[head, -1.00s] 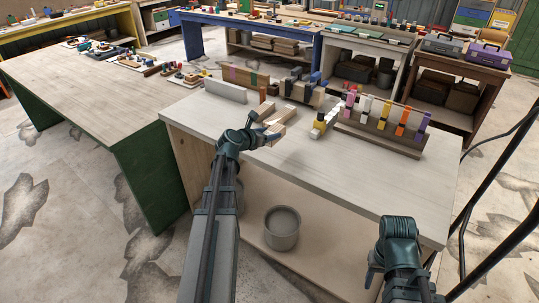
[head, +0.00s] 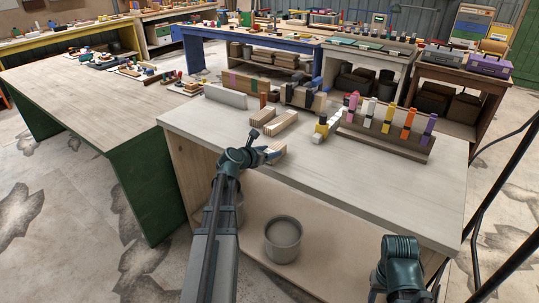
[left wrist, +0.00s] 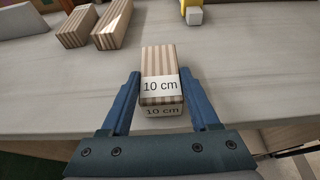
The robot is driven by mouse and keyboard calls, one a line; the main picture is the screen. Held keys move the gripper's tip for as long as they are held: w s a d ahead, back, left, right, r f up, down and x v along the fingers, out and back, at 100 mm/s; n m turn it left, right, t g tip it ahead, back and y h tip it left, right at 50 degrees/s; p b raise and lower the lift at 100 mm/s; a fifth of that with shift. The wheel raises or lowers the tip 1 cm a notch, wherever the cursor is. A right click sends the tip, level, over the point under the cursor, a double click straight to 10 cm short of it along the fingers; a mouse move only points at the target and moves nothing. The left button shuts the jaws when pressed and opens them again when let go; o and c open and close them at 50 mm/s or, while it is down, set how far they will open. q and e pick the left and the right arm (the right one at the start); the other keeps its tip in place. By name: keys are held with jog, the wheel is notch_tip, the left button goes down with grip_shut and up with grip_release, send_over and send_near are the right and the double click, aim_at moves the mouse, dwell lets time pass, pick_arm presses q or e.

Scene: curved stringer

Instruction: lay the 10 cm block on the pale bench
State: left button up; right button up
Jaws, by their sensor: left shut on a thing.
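The 10 cm block (left wrist: 160,84), striped wood with white labels, is between the fingers of my left gripper (left wrist: 162,102) in the left wrist view. In the head view my left gripper (head: 266,153) is shut on the block (head: 273,153), over the near-left part of the pale bench (head: 350,185). Whether the block touches the bench top is hard to tell. My right arm's end (head: 393,270) is low at the right, in front of the bench; its fingers are not clear.
Two other striped blocks (head: 262,117) (head: 281,124) lie just behind. A grey upright board (head: 225,96), a yellow-and-white piece (head: 322,130) and a wooden rack of coloured pieces (head: 385,142) stand farther back. The front right of the top is clear. A grey bucket (head: 283,240) stands below.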

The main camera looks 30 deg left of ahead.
pick_arm(q)
jog(key=shift+f, duration=0.15)
jog(key=o, duration=1.4)
jog(key=shift+o, duration=0.2)
jog(key=shift+r, duration=0.35)
jog(key=p+v, duration=0.4)
jog(key=v, duration=0.7)
jog(key=shift+s+p, duration=0.3)
jog(key=shift+s, duration=0.2)
